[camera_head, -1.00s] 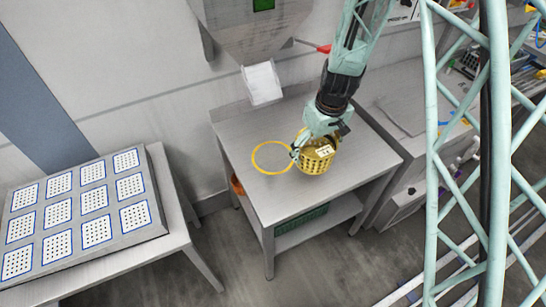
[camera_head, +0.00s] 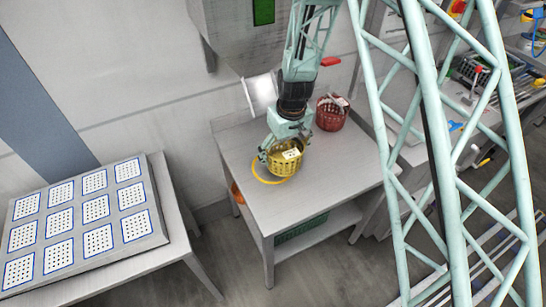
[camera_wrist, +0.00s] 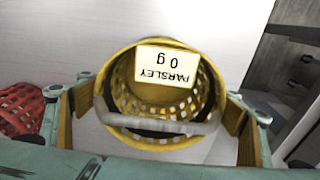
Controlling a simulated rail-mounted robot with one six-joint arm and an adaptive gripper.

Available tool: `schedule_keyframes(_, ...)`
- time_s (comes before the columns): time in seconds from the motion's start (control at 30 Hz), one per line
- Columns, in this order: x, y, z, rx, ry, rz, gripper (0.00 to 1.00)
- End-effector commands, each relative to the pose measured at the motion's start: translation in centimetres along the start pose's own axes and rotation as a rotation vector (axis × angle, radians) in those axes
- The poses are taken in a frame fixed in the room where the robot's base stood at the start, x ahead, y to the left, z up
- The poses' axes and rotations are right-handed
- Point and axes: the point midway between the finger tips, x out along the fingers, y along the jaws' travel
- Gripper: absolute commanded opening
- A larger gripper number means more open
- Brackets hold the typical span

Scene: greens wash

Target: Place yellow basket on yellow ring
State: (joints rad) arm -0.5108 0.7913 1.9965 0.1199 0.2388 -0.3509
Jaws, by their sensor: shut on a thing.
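The yellow basket (camera_head: 284,162) is a small perforated tub with a white label; in the wrist view (camera_wrist: 165,105) the label reads PARSLEY 0 g. My gripper (camera_head: 284,147) is shut on the basket, with a jaw on either side of it in the wrist view. The yellow ring (camera_head: 266,182) is flat on the metal table (camera_head: 330,185). The basket appears over the ring's right part and hides it, leaving the left and front arc showing. I cannot tell whether the basket touches the table.
A red basket (camera_head: 331,113) stands at the table's back right; it also shows at the left of the wrist view (camera_wrist: 20,110). A white chute (camera_head: 260,93) hangs behind the table. A board of dotted panels (camera_head: 80,225) lies on the left table. The table's front right is clear.

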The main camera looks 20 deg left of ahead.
Motion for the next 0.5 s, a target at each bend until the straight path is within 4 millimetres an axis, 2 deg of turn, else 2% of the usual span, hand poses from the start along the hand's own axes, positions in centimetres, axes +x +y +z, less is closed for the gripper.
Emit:
schedule_keyframes(0.2, 0.5, -2.1, -2.4, -0.002, 0.001, 0.0, 0.69)
schedule_keyframes(0.5, 0.8, -2.9, -3.3, 0.001, 0.001, 0.0, 0.69)
